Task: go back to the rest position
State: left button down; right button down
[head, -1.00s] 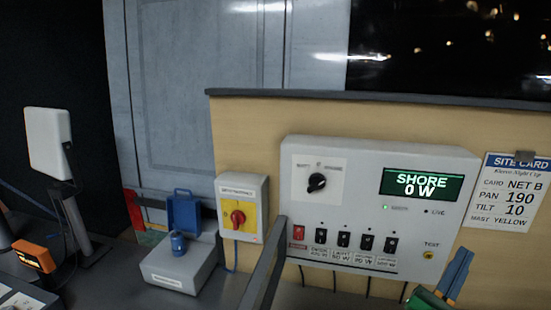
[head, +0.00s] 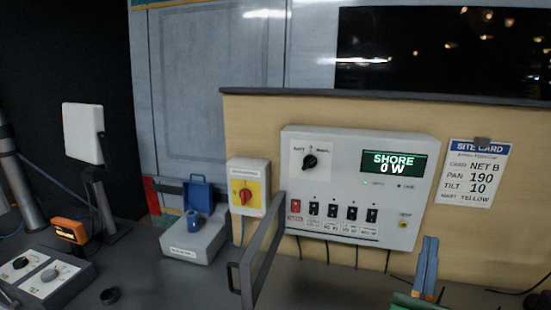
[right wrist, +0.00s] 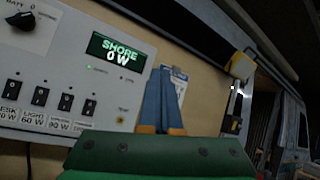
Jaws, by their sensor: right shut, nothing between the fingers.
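My right gripper (head: 430,243) is at the lower right of the head view, with two blue fingers pressed together and pointing up. It is shut and empty. In the right wrist view its fingers (right wrist: 161,78) rise from a green body with nothing between them. It appears in front of the bench wall, right of the grey power panel (head: 340,178), and I see no contact with the panel. My left gripper is not in view.
A grey bar frame (head: 262,258) stands before the panel. A yellow-faced red switch box (head: 247,170) and a grey box with a blue lid (head: 190,240) are left of it. The site card (head: 474,173) hangs right. A dial box (head: 48,278) is lower left.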

jog(key=a+f+n+t+y, duration=0.2)
jog(key=a+f+n+y, duration=0.2)
jog(key=a+n+y, duration=1.35)
jog(key=s+a+f+n+g+y, duration=0.2)
jog(key=s+f+n+g+y, duration=0.15)
jog(key=f+n+g, duration=0.9)
jog(key=s+d+f+n+g+h, duration=0.3)
jog(key=s+d+f+n+h, duration=0.1)
jog(key=s+f+n, duration=0.3)
jog(key=s+d+f+n+g+h, duration=0.3)
jog(key=s+f+n+g, duration=0.1)
jog(key=s+f, duration=0.45)
jog(key=s+f+g+b, duration=0.1)
jog(key=s+f+b, duration=0.15)
jog(key=f, duration=0.95)
jog(key=s+f+g+b, duration=0.15)
jog(key=f+b, duration=0.25)
jog(key=f, duration=0.8)
jog(key=s+d+f+n+b, duration=0.1)
jog(key=s+d+f+b, duration=0.1)
jog(key=s+f, duration=1)
jog(key=shift+d+b, duration=0.4)
jog(key=shift+b, duration=0.15)
